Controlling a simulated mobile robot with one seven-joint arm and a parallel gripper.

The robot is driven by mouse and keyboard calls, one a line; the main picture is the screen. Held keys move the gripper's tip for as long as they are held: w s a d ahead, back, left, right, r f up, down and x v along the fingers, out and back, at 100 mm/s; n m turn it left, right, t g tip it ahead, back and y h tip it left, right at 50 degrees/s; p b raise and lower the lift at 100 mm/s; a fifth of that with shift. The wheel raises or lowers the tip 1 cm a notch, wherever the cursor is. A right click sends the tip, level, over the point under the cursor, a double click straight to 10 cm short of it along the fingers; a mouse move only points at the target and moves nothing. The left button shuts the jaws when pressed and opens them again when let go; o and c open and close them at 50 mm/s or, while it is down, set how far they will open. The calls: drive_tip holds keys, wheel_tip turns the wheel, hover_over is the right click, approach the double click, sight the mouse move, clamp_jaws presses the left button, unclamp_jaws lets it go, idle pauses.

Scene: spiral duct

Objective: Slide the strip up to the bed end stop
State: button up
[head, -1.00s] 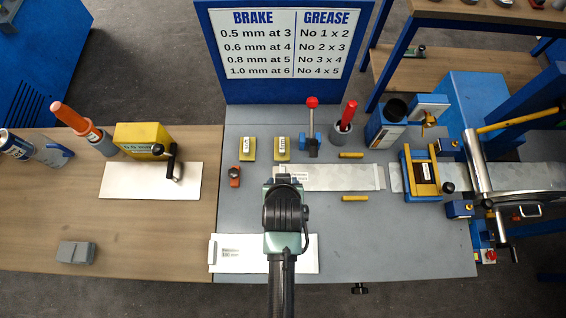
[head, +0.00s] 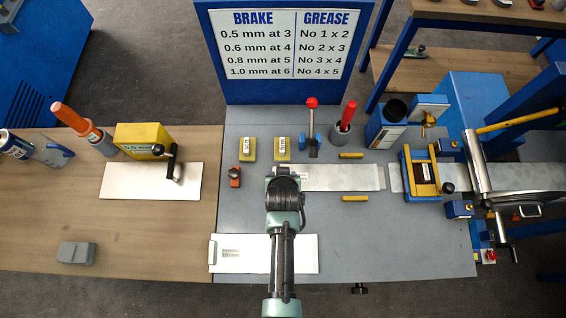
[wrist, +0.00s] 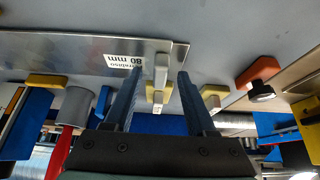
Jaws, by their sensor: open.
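A pale metal strip (head: 340,178) lies flat on the grey bench, its left part hidden under my gripper. In the wrist view the strip (wrist: 70,55) shows a label reading 80 mm near one end. A small pale upright tab (wrist: 161,62) stands at its edge. My gripper (wrist: 159,74) is open, its two blue fingers apart with the tab in line between their tips; contact cannot be told. The strip's right end lies close to another strip (head: 396,178) that runs under a yellow-framed blue fixture (head: 408,165). I cannot tell which part is the end stop.
Yellow bars lie behind (head: 351,155) and in front (head: 355,198) of the strip. Two labelled yellow blocks (head: 247,155) and a red-knobbed lever (head: 311,130) stand behind. An orange piece (head: 234,180) is at left. A white plate (head: 305,255) lies in front.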

sight(235, 176)
clamp_jaws()
drive_tip(key=shift+a+b, duration=0.3)
drive_tip(key=shift+a, duration=3.75)
unclamp_jaws()
drive_tip(key=shift+r, duration=0.1)
